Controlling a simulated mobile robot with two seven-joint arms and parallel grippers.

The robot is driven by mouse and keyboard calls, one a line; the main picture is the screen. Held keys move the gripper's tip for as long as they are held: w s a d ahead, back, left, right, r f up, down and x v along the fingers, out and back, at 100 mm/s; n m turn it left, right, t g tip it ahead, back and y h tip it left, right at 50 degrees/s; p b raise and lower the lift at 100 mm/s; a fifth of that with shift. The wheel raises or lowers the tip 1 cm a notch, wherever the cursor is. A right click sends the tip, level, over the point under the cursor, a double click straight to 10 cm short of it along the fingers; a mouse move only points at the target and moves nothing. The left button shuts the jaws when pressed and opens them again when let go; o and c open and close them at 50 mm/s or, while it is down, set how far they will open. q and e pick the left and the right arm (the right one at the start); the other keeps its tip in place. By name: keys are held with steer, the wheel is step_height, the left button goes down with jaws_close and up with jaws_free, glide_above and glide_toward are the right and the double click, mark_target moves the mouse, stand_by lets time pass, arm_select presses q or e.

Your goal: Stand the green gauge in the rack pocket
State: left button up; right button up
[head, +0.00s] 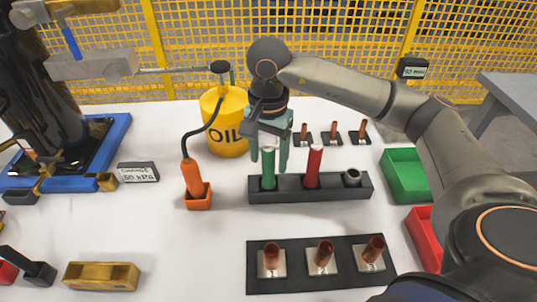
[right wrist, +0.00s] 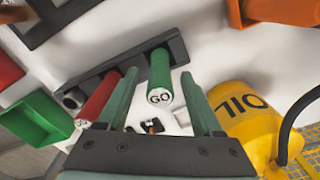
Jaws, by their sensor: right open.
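The green gauge (head: 268,172) stands upright in the left pocket of the dark rack (head: 335,190). In the right wrist view, its white end marked "GO" (right wrist: 160,96) faces the camera, and the gauge (right wrist: 159,70) meets the rack (right wrist: 103,73) at its far end. My right gripper (head: 269,160) is above the rack, pointing down. Its open fingers (right wrist: 158,84) are on either side of the green gauge, with gaps visible in the wrist view. The gauge's lower end is hidden inside the pocket. My left gripper is not in view.
A red gauge (head: 314,167) stands in the middle of the rack; a grey ring-shaped piece (head: 352,176) is at its right end. A yellow oil can (head: 222,135) stands behind, and an orange holder (head: 198,198) is at left. Copper pieces on a dark plate (head: 290,284) lie in front.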

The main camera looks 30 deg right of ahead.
step_height(320, 180, up, 12)
steer(key=p, duration=0.3)
steer(key=shift+f, duration=0.25)
steer(key=shift+r, duration=0.5)
